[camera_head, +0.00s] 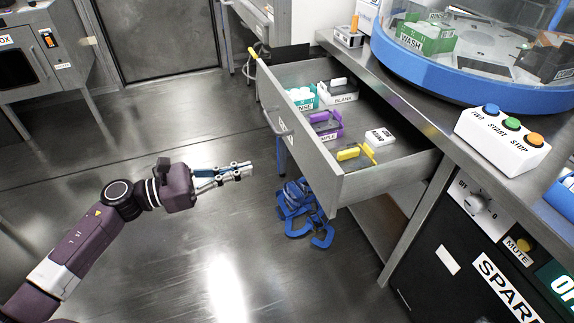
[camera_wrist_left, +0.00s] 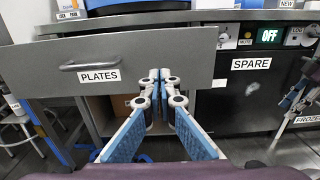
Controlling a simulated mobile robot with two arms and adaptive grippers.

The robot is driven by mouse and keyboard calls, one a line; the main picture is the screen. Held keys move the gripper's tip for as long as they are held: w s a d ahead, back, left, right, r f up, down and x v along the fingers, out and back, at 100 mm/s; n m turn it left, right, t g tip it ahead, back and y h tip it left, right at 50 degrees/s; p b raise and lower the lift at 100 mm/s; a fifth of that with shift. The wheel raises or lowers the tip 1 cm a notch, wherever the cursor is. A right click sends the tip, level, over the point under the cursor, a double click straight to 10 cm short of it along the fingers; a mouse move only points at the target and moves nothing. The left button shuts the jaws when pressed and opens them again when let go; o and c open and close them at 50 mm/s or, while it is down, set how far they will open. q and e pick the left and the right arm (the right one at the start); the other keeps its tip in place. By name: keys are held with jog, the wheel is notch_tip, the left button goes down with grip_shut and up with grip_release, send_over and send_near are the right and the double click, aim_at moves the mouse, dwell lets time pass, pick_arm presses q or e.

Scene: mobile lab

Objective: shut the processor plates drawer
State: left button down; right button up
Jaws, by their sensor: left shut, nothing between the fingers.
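The plates drawer (camera_head: 322,152) stands pulled out from under the metal bench in the head view. Its front panel, with a bar handle and a PLATES label, faces my left gripper in the left wrist view (camera_wrist_left: 190,62). The bar handle (camera_head: 279,124) also shows in the left wrist view (camera_wrist_left: 90,64). My left gripper (camera_head: 250,170) is shut and empty, in front of the drawer front and apart from the handle. In the left wrist view its fingertips (camera_wrist_left: 160,75) appear over the panel, right of the label.
The drawer holds a white BLANK box (camera_head: 339,95), a purple box (camera_head: 325,128), a teal box (camera_head: 302,101) and yellow-ended pieces. Blue items (camera_head: 305,208) lie on the floor beneath. A button box (camera_head: 503,140) sits on the bench. Floor left of the drawer is clear.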

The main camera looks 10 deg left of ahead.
aim_at(308, 152)
pick_arm(q)
jog(key=x, duration=1.3)
jog(key=shift+w+d, duration=0.2)
jog(key=shift+w, duration=0.1)
